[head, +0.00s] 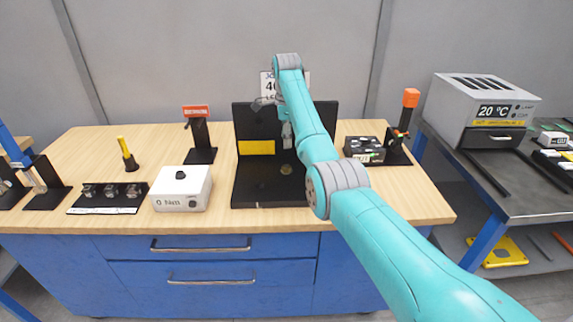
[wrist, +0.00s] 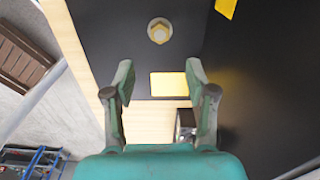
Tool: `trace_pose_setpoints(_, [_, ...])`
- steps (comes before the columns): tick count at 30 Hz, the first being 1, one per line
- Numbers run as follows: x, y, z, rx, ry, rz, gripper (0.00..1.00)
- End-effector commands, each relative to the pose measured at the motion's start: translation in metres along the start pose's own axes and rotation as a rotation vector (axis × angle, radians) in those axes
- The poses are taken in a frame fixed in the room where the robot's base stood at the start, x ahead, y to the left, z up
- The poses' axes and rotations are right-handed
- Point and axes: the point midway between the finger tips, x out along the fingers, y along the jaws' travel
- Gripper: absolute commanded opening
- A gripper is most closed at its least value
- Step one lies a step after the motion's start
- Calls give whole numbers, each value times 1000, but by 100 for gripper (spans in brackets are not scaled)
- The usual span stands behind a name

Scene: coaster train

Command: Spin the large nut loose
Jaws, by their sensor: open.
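The large nut (wrist: 159,31) is a hexagonal, brass-toned nut with a pale ring around it, on a black surface in the wrist view. In the head view a small round metallic piece (head: 286,169) on the black base of the stand looks like the same nut. My gripper (wrist: 159,75) is open, its two green-grey fingers spread wide with nothing between them. In the wrist view the nut lies ahead of the fingertips, roughly midway between them, apart from both. In the head view my gripper (head: 287,135) hangs in front of the black back panel (head: 316,120), partly hidden by my arm.
A white box (head: 182,189) with a black knob and a strip of small metal parts (head: 108,197) stand left on the wooden bench. A black box (head: 364,149) and an orange-topped tool (head: 410,98) stand right. Bare bench top (head: 90,150) shows at the back left.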

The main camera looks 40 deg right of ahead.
Motion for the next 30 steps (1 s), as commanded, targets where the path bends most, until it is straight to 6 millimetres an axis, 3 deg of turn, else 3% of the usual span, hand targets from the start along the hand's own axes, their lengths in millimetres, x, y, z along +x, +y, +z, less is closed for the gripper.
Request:
trace_pose_setpoints(7, [15,0,0,39,0,1,56])
trace_pose_setpoints(21, [91,0,0,37,0,2,56])
trace_pose_setpoints(30, [108,0,0,37,0,0,56])
